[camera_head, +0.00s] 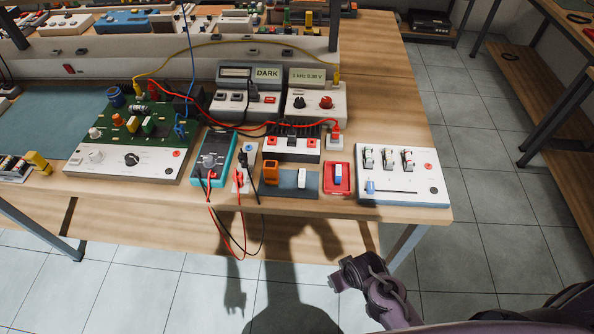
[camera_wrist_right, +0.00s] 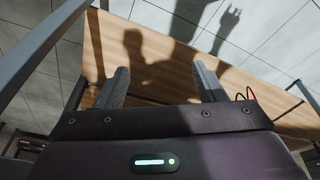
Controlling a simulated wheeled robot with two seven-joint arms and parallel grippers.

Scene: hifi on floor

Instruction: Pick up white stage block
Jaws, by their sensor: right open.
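A small white block (camera_head: 301,178) stands on a dark blue-grey pad near the table's front edge, just right of an orange block (camera_head: 270,172). It looks like the white stage block, though I cannot be sure. A red tray (camera_head: 346,186) with a white and blue piece is to its right. My right arm comes in from the bottom right of the head view, in front of the table edge and away from the block. My right gripper (camera_wrist_right: 162,88) is open and empty in the wrist view, where the block does not show. My left gripper is not in view.
A white panel with switches (camera_head: 405,190) stands at the table's right corner. A teal meter (camera_head: 213,155) with red and black leads hanging over the front edge is on the left. Instruments with displays (camera_head: 317,95) stand behind. Wood at the back right is clear.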

